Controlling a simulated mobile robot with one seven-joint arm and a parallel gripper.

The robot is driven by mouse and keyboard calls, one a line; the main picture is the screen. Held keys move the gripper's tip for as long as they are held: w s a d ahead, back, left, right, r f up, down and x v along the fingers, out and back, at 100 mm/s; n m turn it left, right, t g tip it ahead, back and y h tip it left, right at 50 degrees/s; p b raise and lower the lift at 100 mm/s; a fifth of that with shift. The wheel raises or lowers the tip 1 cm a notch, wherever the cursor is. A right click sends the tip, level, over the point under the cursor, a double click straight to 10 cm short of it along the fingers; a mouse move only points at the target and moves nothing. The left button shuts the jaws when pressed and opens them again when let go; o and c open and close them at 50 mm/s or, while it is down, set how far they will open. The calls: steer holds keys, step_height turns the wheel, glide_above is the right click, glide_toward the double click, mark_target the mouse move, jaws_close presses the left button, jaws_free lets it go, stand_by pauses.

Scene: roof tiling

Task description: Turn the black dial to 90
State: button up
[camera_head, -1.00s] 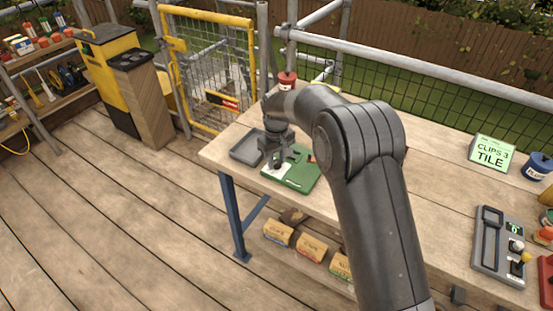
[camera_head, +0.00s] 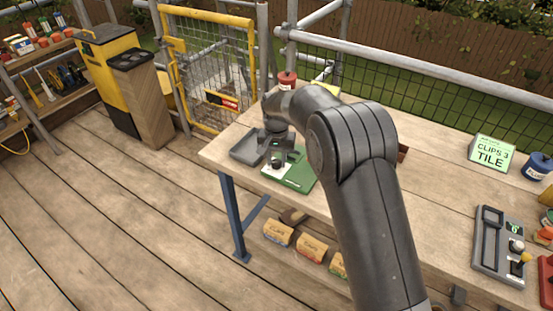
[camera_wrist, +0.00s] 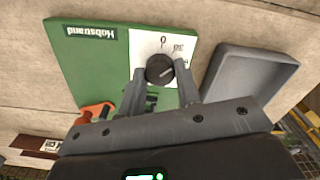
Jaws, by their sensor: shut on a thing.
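The black dial (camera_wrist: 159,69) sits on a white scale plate (camera_wrist: 150,46) on the green board (camera_wrist: 85,60), marked "Hobstrand", in the wrist view. A pale line on the dial points toward the right in that view. A "0" and another number, hard to read, are printed by it. My gripper (camera_wrist: 161,72) is shut on the dial, one finger on each side. In the head view the green board (camera_head: 298,178) lies on the workbench near its left end, with my gripper (camera_head: 276,158) over the dial, partly hiding it.
A grey tray (camera_wrist: 255,75) lies beside the green board. An orange-handled tool (camera_wrist: 95,111) is at the board's other side. A red-capped container (camera_head: 287,80) stands behind. A "CLIPS 3 TILE" sign (camera_head: 492,152) and a grey control panel (camera_head: 500,245) are at the right.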

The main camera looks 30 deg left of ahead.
mark_target(277, 162)
steer(key=m, duration=1)
steer(key=shift+m, duration=2.4)
steer(key=o, duration=1)
steer(key=shift+c, duration=0.2)
steer(key=shift+r, duration=0.1)
step_height(277, 162, up, 11)
steer(key=shift+f, duration=0.2)
